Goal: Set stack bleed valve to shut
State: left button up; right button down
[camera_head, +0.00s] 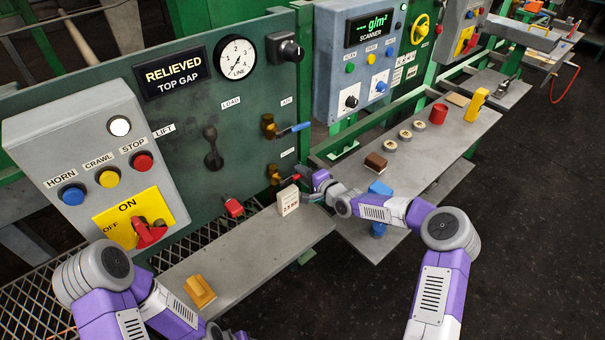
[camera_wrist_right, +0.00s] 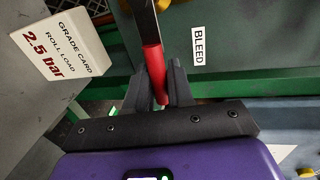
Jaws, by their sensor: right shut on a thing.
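The bleed valve's brass body (camera_head: 273,174) sits low on the right part of the green panel. Its lever points out to the right, roughly level. In the right wrist view its red grip (camera_wrist_right: 153,66) lies between the two black fingers, beside the BLEED label (camera_wrist_right: 198,46). My right gripper (camera_head: 308,180) is shut on this red grip; in the right wrist view the fingers (camera_wrist_right: 156,88) flank its end. The wrist partly hides the lever in the head view. My left arm runs along the bottom left, and its fingers are out of the frame.
A white grade card (camera_head: 288,200) stands on the grey shelf (camera_head: 255,247) close below the right gripper. A blue-handled valve (camera_head: 293,129) is just above. A red item (camera_head: 233,207) and a yellow block (camera_head: 199,291) are on the left. Several items line the right shelf.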

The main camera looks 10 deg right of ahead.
jog(key=c, duration=1.1)
grip_release()
jog(key=shift+a, duration=0.1)
jog(key=p+v, duration=0.1)
jog(key=v, duration=0.6)
jog(key=shift+s+p, duration=0.25)
jog(key=shift+p, duration=0.05)
